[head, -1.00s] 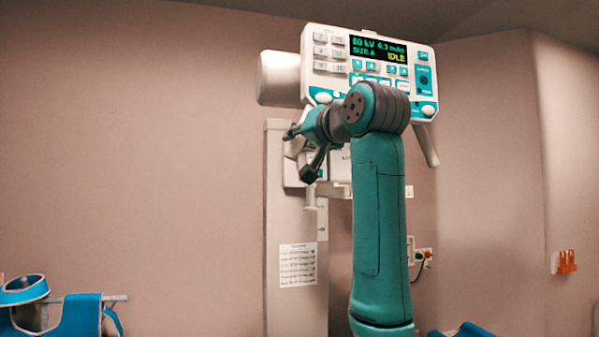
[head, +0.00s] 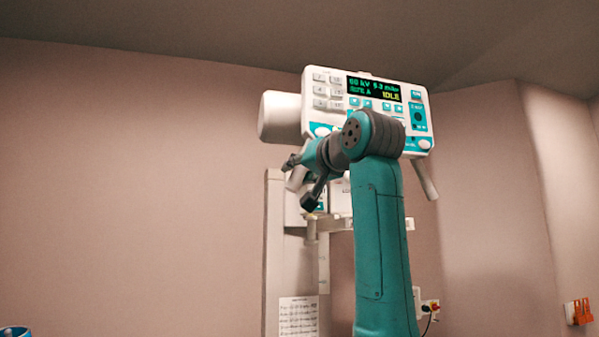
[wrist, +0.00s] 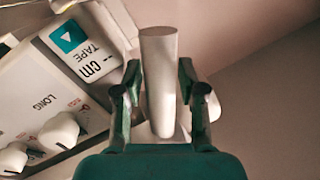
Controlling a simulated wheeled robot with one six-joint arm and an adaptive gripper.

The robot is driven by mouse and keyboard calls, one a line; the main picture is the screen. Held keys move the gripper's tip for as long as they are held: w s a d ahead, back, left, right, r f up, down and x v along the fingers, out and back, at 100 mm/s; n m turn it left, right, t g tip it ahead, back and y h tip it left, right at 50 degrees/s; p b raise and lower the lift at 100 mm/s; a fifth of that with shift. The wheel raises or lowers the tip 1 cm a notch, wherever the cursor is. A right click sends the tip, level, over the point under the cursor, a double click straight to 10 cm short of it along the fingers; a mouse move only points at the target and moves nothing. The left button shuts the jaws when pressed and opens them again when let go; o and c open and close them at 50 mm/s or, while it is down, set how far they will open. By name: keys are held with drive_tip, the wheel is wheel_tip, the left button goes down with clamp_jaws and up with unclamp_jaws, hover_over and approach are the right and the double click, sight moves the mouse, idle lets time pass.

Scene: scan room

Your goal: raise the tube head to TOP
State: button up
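The tube head is a white unit with a teal-trimmed control panel (head: 335,100) and a white cylinder (head: 278,116) on its left. Its display reads IDLE. It sits above the top of the pale column (head: 278,210). A pale handle (head: 426,180) slants down from its right side. My gripper (head: 293,163) is at the lower left of the tube head, partly hidden by my arm. No TOP mark is readable.
A white carriage bracket (head: 340,222) crosses the column behind my arm. A printed sheet (head: 298,316) is on the column. A wall socket with a red knob (head: 430,306) is right of my arm. The wall left of the column is bare. Knobs (wrist: 58,131) show in the wrist view.

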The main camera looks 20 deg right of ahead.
drive_tip(key=v, duration=1.2)
idle(0.5)
